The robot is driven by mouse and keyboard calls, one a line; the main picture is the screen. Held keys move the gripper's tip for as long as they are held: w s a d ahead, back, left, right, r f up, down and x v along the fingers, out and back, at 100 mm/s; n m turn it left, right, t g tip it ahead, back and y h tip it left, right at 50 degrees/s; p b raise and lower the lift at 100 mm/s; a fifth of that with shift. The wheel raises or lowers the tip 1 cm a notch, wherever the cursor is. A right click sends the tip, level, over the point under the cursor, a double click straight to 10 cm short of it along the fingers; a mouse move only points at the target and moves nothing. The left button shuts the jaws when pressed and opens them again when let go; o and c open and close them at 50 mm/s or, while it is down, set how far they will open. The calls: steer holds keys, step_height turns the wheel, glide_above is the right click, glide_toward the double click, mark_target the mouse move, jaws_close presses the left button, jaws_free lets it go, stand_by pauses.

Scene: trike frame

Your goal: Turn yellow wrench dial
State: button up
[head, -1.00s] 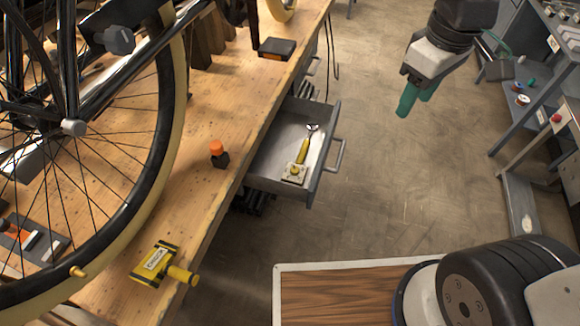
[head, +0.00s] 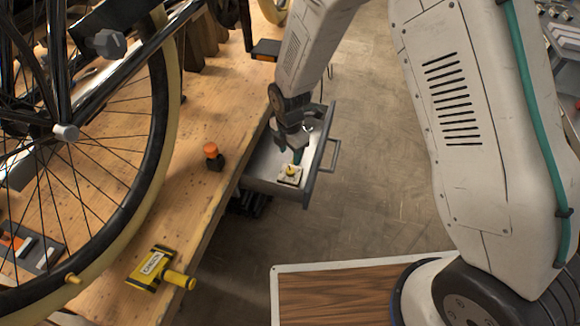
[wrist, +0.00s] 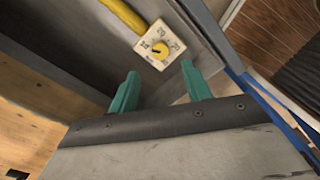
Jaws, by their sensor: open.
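The yellow wrench (wrist: 124,16) lies in the open grey drawer, its handle running out of the top of the wrist view. At its end is a pale square plate marked with numbers, with a round yellow dial (wrist: 160,50) in the middle. In the head view the dial (head: 290,169) shows at the drawer's near end. My gripper (wrist: 162,88) has its two green fingers apart with nothing between them. It hangs over the drawer, with the dial just beyond the fingertips in the wrist view. In the head view my gripper (head: 297,155) hides most of the wrench handle.
The drawer (head: 318,180) sticks out from the wooden workbench (head: 190,195). An orange-topped knob (head: 211,151) and a yellow labelled tool (head: 158,268) rest on the bench. A bicycle wheel (head: 160,125) stands at the left. Floor right of the drawer is clear.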

mark_target(290, 170)
step_height(290, 170, down, 8)
steer(key=shift+r, duration=0.15)
stand_by(0.3)
steer(key=c, duration=1)
